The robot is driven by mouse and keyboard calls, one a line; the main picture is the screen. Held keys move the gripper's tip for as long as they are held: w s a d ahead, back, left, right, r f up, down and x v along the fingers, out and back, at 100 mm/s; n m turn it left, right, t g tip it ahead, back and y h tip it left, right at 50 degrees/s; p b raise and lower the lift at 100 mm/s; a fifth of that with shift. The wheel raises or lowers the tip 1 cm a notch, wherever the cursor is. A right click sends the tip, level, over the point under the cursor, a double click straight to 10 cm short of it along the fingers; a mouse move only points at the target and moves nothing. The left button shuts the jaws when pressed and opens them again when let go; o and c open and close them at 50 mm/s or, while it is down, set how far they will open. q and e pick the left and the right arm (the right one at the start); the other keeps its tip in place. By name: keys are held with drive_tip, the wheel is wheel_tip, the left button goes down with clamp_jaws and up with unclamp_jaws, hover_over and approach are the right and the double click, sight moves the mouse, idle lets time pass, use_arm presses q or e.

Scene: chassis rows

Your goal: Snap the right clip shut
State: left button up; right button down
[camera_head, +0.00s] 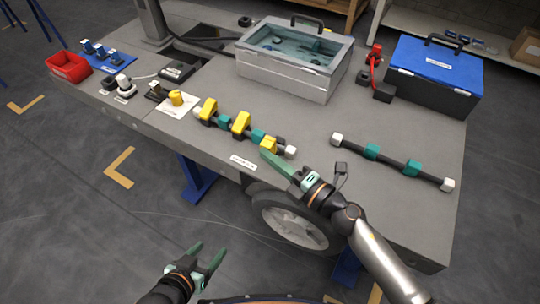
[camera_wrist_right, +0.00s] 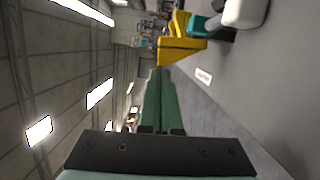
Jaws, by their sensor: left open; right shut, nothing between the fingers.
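A dark rail (camera_head: 222,122) with teal blocks and a white end cap (camera_head: 291,151) lies on the grey bench. Three yellow clips sit along it: the left clip (camera_head: 208,108), the middle clip (camera_head: 241,123) and the right clip (camera_head: 269,144). The right clip looks lower than the other two. My right gripper (camera_head: 266,155) is shut and empty, its green fingertips at the right clip. In the right wrist view the fingertips (camera_wrist_right: 158,71) are close to the yellow clip (camera_wrist_right: 178,50); contact is unclear. My left gripper (camera_head: 208,256) is open and empty, over the floor before the bench.
A second rail (camera_head: 395,162) with teal blocks and white ends lies to the right. A grey case (camera_head: 290,75) and a blue-lidded box (camera_head: 436,75) stand at the back. A yellow knob (camera_head: 177,98) and a red bin (camera_head: 69,66) are at left. Bare bench lies between the rails.

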drive_tip(key=shift+w+r+m+p, duration=0.1)
drive_tip(key=shift+r+m+p, duration=0.15)
drive_tip(key=shift+p, duration=0.25)
drive_tip(key=shift+d, duration=0.1)
